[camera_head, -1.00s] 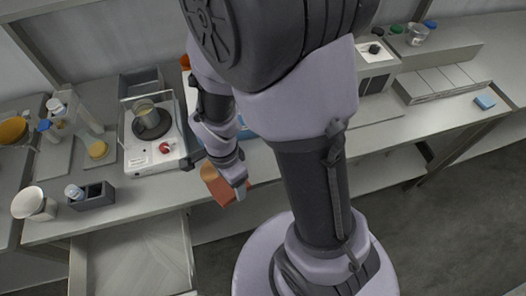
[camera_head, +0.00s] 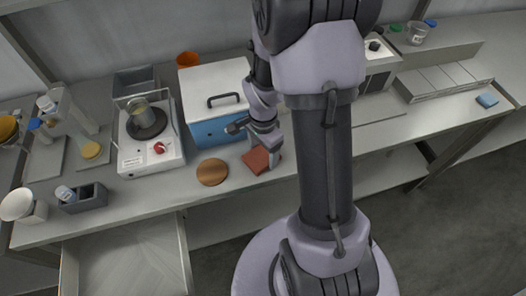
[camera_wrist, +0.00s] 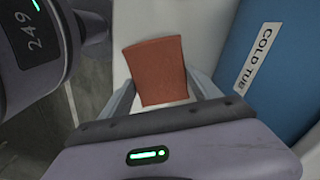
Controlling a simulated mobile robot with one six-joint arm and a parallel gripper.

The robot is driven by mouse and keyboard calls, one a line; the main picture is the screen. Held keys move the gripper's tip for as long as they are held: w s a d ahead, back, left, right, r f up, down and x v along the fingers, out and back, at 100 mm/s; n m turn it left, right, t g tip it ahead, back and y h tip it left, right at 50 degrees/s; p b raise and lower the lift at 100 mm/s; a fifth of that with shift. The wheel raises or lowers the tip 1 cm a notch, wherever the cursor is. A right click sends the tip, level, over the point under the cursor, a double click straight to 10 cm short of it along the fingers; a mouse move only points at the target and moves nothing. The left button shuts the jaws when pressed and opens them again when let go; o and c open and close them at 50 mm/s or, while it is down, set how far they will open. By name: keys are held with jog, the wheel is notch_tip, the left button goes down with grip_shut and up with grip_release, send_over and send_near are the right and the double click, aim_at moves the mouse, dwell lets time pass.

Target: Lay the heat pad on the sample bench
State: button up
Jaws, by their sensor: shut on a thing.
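The heat pad is a flat, reddish-brown slab (camera_head: 256,159) near the front edge of the long grey bench (camera_head: 232,184), just in front of the blue tub. My gripper (camera_head: 264,158) is shut on it. In the wrist view the pad (camera_wrist: 157,66) sits between the two fingers, with a pale surface beyond it. My wrist hides part of the pad in the head view. I cannot tell whether the pad touches the bench top. No label shows which bench is the sample bench.
A blue cold tub (camera_head: 217,128) with a white lid stands right behind the pad. A round brown disc (camera_head: 212,172) lies to the left. Further left is a hotplate (camera_head: 142,160) with a beaker. An open drawer (camera_head: 120,262) juts out below.

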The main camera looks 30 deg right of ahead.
jog(key=shift+f, duration=0.2)
jog(key=o, duration=1.3)
jog(key=shift+r, duration=0.1)
jog(key=shift+o, duration=0.2)
notch_tip(320, 180, up, 12)
jog(key=p, duration=0.5)
notch_tip(320, 180, up, 6)
jog(key=n+t, duration=0.1)
jog(key=n, duration=0.1)
send_over(263, 154)
jog(key=a, duration=0.3)
jog(key=s+a+r+n+t+y, duration=0.2)
jog(key=s+a+r+n+t, duration=0.2)
jog(key=s+a+r+n, duration=0.6)
notch_tip(263, 154, up, 2)
jog(key=shift+s+a+r+t, duration=0.1)
jog(key=shift+s+a+t, duration=0.45)
jog(key=shift+a, duration=0.7)
